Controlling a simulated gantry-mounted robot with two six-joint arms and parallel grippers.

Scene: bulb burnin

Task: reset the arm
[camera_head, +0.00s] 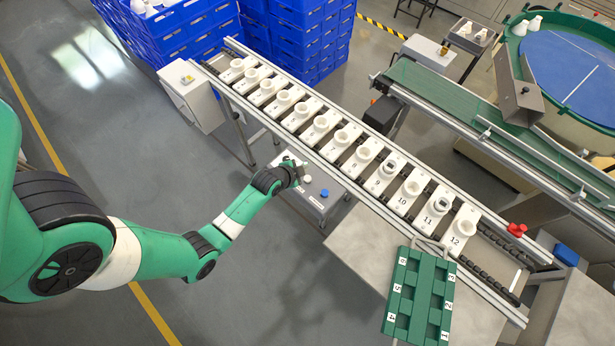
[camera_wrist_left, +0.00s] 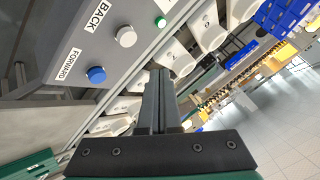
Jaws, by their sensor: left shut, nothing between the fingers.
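My left gripper (camera_head: 298,170) is at the front edge of the conveyor, near the control box (camera_head: 318,198). In the left wrist view my left gripper (camera_wrist_left: 160,75) is shut, with its fingers together and nothing between them. The control box carries a blue button (camera_wrist_left: 96,75) labelled FORWARD, a white button (camera_wrist_left: 126,36) labelled BACK, and a small green one (camera_wrist_left: 160,21). The fingertips point past the box toward the white holders. My right gripper is in neither view.
The conveyor (camera_head: 290,82) carries a row of numbered white holders (camera_head: 364,154). A green tray (camera_head: 420,295) with numbered slots is at its near right end. Blue crates (camera_head: 300,40) stand behind. A green belt (camera_head: 440,90) and a round blue-topped table (camera_head: 565,60) are at right. Floor at lower middle is clear.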

